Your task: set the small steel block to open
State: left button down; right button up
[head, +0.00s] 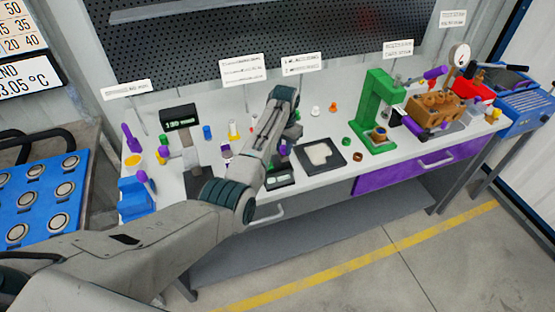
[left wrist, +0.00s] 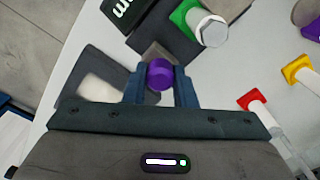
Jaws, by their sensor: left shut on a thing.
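The small steel block (left wrist: 152,52) is a grey block in the left wrist view, with a purple knob (left wrist: 160,74) in front of it. My left gripper (left wrist: 160,88) has its two blue-grey fingers on either side of the purple knob and is shut on it. In the head view my left gripper (head: 288,146) is at the middle of the bench, largely behind my own arm, with a bit of purple showing beside it. The steel block cannot be made out there. How far the block is open cannot be told. My right gripper is not in view.
A green-collared steel part (left wrist: 205,27) stands close to the fingers. A dark tray (head: 335,164) with a pale piece lies right of the gripper. A green press (head: 375,110) stands further right. A dark display (head: 180,117) stands at left on the bench.

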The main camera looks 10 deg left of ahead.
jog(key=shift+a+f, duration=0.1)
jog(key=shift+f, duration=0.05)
pick_arm(q)
jog(key=shift+w+d, duration=0.1)
jog(key=c, duration=1.2)
grip_release()
jog(key=shift+d, duration=0.1)
jog(key=shift+w, duration=0.1)
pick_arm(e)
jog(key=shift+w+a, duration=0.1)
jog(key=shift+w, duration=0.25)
pick_arm(q)
jog(key=shift+r, duration=0.5)
notch_tip(320, 180, up, 9)
jog(key=b, duration=0.3)
jog(key=shift+d+f, duration=0.1)
jog(key=shift+f, duration=0.05)
jog(key=shift+r, duration=0.55)
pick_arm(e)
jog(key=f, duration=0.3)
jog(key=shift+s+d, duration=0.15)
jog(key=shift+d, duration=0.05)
